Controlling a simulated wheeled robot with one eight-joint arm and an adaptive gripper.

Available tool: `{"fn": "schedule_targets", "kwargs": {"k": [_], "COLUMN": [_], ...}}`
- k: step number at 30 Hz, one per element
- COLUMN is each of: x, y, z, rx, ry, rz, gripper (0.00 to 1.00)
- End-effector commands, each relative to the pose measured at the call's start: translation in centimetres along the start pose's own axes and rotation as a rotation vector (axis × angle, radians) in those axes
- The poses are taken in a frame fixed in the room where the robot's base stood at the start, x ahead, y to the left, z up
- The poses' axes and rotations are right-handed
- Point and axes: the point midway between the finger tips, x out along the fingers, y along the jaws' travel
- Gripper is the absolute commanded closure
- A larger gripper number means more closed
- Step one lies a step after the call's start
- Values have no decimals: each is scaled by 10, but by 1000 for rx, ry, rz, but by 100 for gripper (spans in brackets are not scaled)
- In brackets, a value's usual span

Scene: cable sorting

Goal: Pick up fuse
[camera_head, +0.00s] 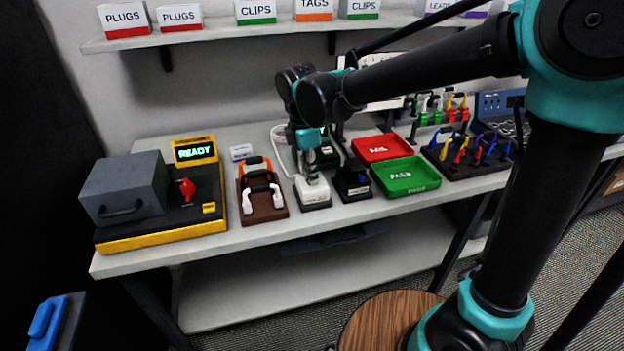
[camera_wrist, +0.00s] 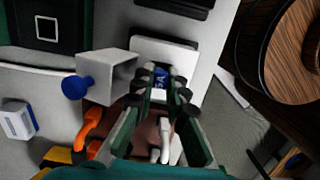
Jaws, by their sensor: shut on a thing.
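The fuse (camera_wrist: 159,92) is a small blue piece with "5A" lettering. It sits between the fingertips of my gripper (camera_wrist: 160,80) in the wrist view. My gripper (camera_head: 311,178) is shut on it, just over a white block (camera_head: 313,192) on a dark base in the head view. The fingers hide most of the fuse. I cannot tell whether it still touches the block. In the head view I cannot make the fuse out.
A brown rack (camera_head: 264,208) with orange and white handles stands left of my gripper. A small black stand (camera_head: 352,184), a red tray (camera_head: 381,147) and a green PASS tray (camera_head: 405,176) are to the right. A READY tester (camera_head: 170,218) fills the table's left end.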

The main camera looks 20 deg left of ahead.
Motion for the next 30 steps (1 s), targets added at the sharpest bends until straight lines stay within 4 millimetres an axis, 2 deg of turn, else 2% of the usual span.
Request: {"fn": "schedule_targets", "kwargs": {"k": [8, 14, 17, 24, 30], "x": [-6, -30, -52, -119, -165], "y": [0, 0, 0, 0, 0], "z": [1, 4, 6, 15, 20], "rx": [0, 0, 0, 0, 0], "ry": [0, 0, 0, 0, 0], "rz": [0, 0, 0, 0, 0], "gripper": [100, 100, 100, 100, 100]}}
